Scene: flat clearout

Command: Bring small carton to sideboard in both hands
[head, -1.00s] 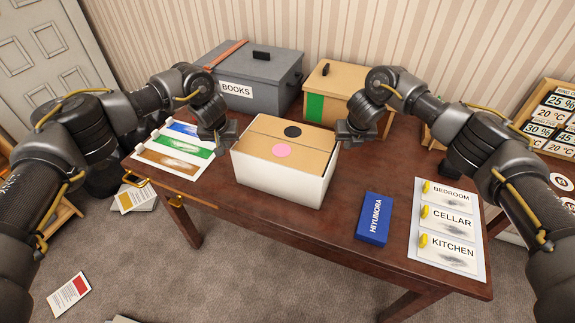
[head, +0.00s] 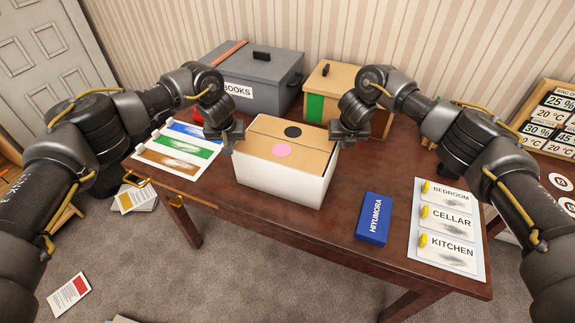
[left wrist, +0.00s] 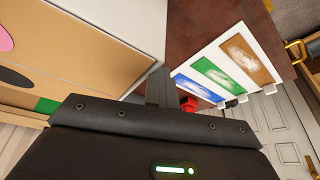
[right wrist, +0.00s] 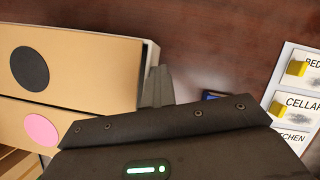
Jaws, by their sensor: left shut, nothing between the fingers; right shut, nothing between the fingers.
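The small carton (head: 283,182) is a white-sided box with brown top flaps, one pink dot and one black dot. It stands on the brown table (head: 330,240). My left gripper (head: 230,140) is shut and empty at the carton's left side. In the left wrist view its fingers (left wrist: 158,88) lie right beside the carton's white wall (left wrist: 125,35). My right gripper (head: 343,142) is shut and empty at the right side. In the right wrist view its fingers (right wrist: 156,88) are beside the carton's edge (right wrist: 148,70). I cannot tell whether either touches. I cannot make out the sideboard for certain.
A grey BOOKS box (head: 262,85) and a tan box with a green stripe (head: 325,80) stand behind. A blue HIYUMORA box (head: 373,218) and a label sheet (head: 447,262) lie right. A colour-swatch sheet (head: 160,165) lies left. Papers (head: 68,296) lie on the floor.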

